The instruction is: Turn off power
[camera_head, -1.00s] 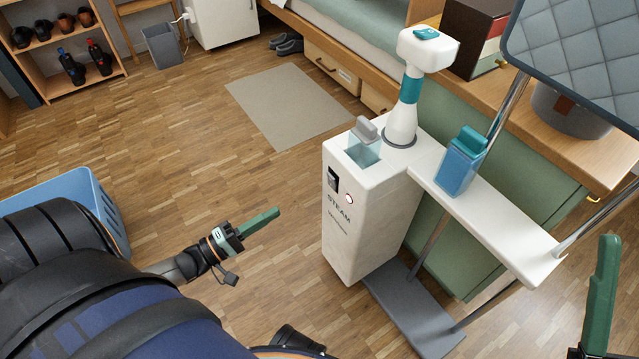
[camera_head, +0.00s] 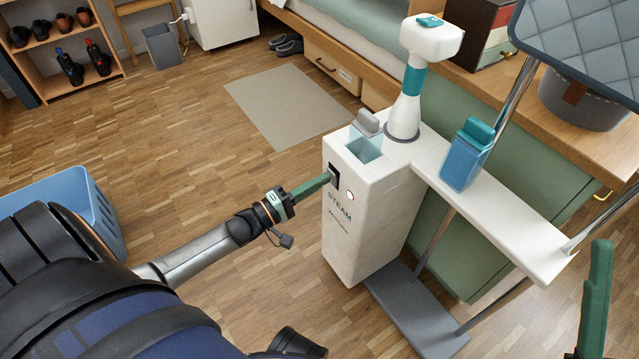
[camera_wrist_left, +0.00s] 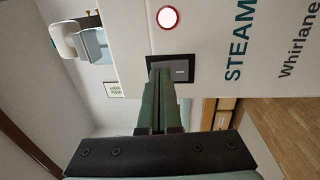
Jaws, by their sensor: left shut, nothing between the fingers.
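The white steamer (camera_head: 360,225), marked STEAM, stands upright on a grey base. Its black power switch (camera_head: 335,176) is on the front face and shows closer in the left wrist view (camera_wrist_left: 181,71). A round light with a red rim (camera_wrist_left: 168,17) glows pale beside the switch. My left gripper (camera_head: 328,178) is shut and empty, its green fingertips at the switch and partly covering it. They look to be touching it or very close. My right gripper (camera_head: 597,295) shows only in part at the lower right, away from the steamer; its jaw opening cannot be made out.
A blue bottle (camera_head: 467,155) and a white steam head (camera_head: 430,40) stand on the steamer's top and shelf. A padded board (camera_head: 590,50) rises at the right. A blue basket (camera_head: 100,205) is at the left.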

